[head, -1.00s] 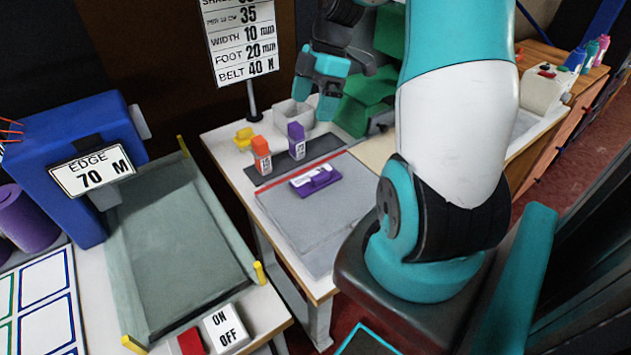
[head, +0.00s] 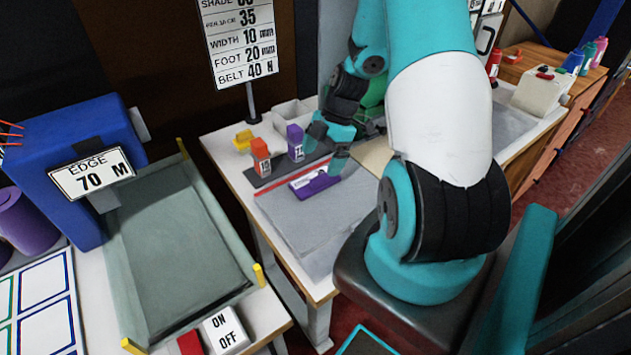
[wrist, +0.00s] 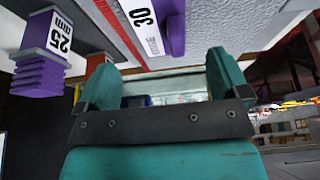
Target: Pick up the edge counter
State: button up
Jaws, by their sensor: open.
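The edge counter, a purple piece with a white label (head: 313,183), lies on the grey pad near the red line. In the wrist view its purple side and its label reading 30 (wrist: 172,28) show at the top, beyond my fingers. My gripper (head: 326,150) is open, with nothing between its fingers. In the head view it is just behind the counter, over the pad's back right part. In the wrist view the two teal fingers (wrist: 163,78) stand wide apart, and the counter is outside them.
A purple block (head: 295,142) marked 25 in the wrist view (wrist: 48,50) and an orange block (head: 260,157) stand on a dark strip close to my gripper. A yellow piece (head: 243,139) and a pale bin (head: 290,113) are behind. The grey pad's front (head: 310,225) is clear.

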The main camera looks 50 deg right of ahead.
aim_at(317, 173)
jog(key=x, duration=0.5)
jog(key=shift+s+d+f+p, duration=0.1)
jog(key=shift+p, duration=0.2)
jog(key=c, duration=1.1)
